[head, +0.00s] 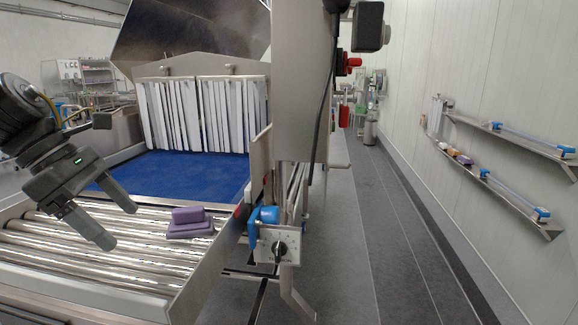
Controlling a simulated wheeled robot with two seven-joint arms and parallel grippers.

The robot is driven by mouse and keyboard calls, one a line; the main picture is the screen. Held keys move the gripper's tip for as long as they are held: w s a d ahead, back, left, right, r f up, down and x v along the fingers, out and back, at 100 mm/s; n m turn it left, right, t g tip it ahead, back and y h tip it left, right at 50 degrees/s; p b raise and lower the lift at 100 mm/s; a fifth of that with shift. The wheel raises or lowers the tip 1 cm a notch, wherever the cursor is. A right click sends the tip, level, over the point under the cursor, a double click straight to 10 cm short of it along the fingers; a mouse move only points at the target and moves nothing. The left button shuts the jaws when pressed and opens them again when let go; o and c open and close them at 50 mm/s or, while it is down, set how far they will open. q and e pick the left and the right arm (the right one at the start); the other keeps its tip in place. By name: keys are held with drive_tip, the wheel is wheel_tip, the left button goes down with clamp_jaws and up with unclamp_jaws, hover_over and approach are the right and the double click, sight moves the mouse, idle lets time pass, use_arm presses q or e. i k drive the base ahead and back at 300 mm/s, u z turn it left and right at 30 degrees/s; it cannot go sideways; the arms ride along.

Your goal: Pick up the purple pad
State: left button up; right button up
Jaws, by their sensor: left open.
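The purple pad (190,229) lies on the metal rollers of the conveyor, near its right side wall. A smaller purple block (187,214) rests on top of it, or is its raised upper part; I cannot tell which. My left gripper (124,226) is open and empty, left of the pad and apart from it. Its two fingers point down and right over the rollers. My right gripper is not in view.
The roller bed (95,255) leads to a blue belt (185,172) under white strip curtains (203,115). A metal side wall (215,262) stands just right of the pad. A control box with a dial (277,246) and a blue item (264,215) sit beyond it. Wall shelves are far right.

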sight(188, 222)
drive_tip(key=k, duration=1.45)
